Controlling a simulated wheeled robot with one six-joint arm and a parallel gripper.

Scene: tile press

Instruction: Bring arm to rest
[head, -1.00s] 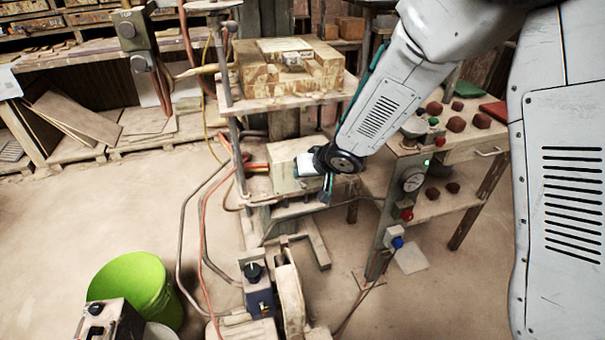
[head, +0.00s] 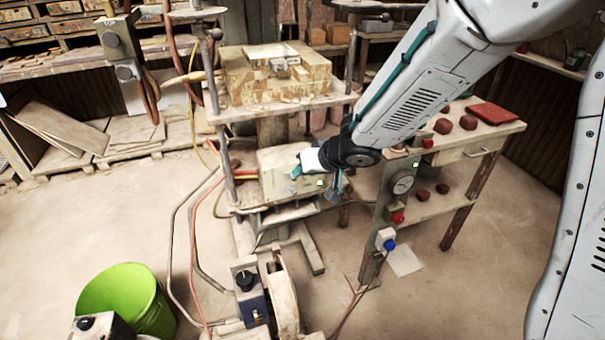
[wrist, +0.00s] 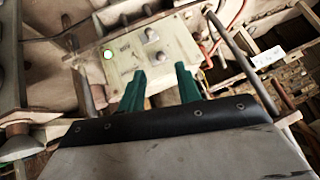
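My arm's grey-white forearm comes down from the upper right in the head view. My gripper (head: 336,188) is at its end, in front of the press and left of the gauge post; its fingers are small and partly hidden there. In the wrist view my gripper (wrist: 160,86) shows two green fingers set apart, with nothing between them. Beyond them is a pale control box (wrist: 135,50) with a lit green button (wrist: 108,54) and dark knobs. The tile press (head: 272,104) stands behind my gripper in the head view, with a pale block (head: 273,178) under its upper plate.
A wooden table (head: 470,148) with reddish lumps and a red slab (head: 493,113) stands at right. A gauge post (head: 402,185) with buttons is at its near corner. A green bucket (head: 125,295) is at lower left. Hoses run along the floor, which is open at left.

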